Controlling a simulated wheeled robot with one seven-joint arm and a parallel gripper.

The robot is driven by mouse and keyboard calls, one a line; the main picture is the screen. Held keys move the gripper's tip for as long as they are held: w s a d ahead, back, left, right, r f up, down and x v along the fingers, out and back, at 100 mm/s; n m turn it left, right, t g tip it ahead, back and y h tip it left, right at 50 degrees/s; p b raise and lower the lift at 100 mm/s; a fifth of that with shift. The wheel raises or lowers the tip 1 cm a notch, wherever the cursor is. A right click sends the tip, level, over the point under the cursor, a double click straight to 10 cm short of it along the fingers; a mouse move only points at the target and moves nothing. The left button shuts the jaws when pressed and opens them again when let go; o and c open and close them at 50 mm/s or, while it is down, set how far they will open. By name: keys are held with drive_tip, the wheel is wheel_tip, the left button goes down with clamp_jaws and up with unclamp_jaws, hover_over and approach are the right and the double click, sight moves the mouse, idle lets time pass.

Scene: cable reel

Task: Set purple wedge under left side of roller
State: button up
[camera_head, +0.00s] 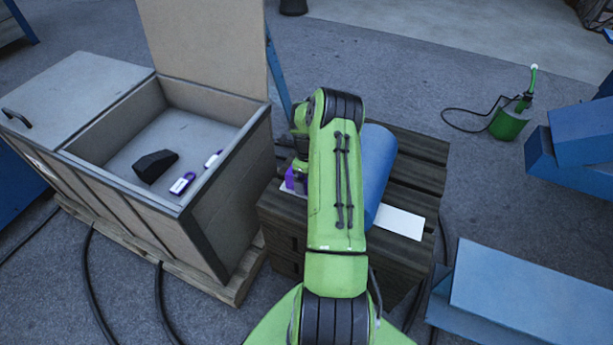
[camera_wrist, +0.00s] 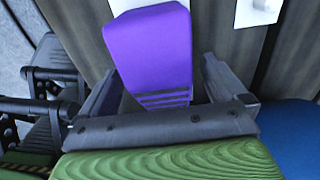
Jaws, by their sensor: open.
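The purple wedge (camera_wrist: 148,45) lies on the wooden stand, on a white patch, in the wrist view. In the head view only a small part of the wedge (camera_head: 291,179) shows left of my arm. My gripper (camera_wrist: 160,78) is open, with its two dark fingers on either side of the wedge's ribbed near end; I cannot tell whether they touch it. The blue roller (camera_head: 377,165) lies on the stand, partly hidden behind my arm. Its edge (camera_wrist: 292,135) shows at the lower right of the wrist view, apart from the wedge.
The slatted wooden stand (camera_head: 412,185) has a white plate (camera_head: 403,222) on its right side. An open crate (camera_head: 240,150) to the left holds a black block (camera_head: 155,166) and small purple-and-white items (camera_head: 183,184). Blue beams (camera_head: 530,290) lie at the right. Cables run across the floor.

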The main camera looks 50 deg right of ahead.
wheel_tip(320, 180, up, 16)
drive_tip(key=p, duration=0.4)
drive_tip(key=shift+p, duration=0.3)
